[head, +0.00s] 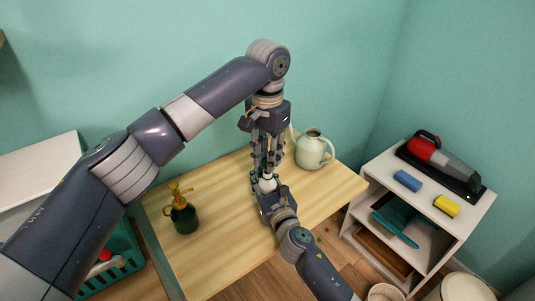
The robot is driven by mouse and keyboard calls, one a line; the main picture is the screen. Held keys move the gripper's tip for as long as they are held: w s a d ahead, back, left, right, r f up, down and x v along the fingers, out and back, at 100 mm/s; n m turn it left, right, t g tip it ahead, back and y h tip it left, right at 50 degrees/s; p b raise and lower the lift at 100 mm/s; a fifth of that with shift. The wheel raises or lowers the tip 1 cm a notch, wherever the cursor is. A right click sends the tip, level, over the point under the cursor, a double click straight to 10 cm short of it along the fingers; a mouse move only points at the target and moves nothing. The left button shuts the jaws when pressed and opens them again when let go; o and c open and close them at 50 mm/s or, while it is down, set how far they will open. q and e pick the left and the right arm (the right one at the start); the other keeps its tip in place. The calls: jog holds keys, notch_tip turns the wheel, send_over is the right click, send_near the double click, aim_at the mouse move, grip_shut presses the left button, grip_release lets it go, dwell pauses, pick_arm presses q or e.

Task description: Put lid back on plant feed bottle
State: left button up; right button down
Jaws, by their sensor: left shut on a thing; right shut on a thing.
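My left gripper (268,150) points straight down over the middle of the table. It is shut on a small dark green piece, apparently the lid (271,160), mostly hidden by the fingers. My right gripper (264,185) reaches in from the lower right, directly below the left one. It is shut on a pale rounded thing, apparently the plant feed bottle (267,183), largely covered by the fingers. The lid is in line above the bottle. I cannot tell whether they touch.
A dark green spray bottle (182,214) with a yellow top stands on the wooden table (225,255) at left. A pale green watering can (313,150) stands behind right. A white shelf (375,171) holds a handheld vacuum (441,160). A teal basket (122,256) is at lower left.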

aim_at(268, 184)
pick_arm(q)
jog(key=shift+f, duration=0.1)
jog(key=shift+f, duration=0.8)
jog(key=shift+f, duration=0.55)
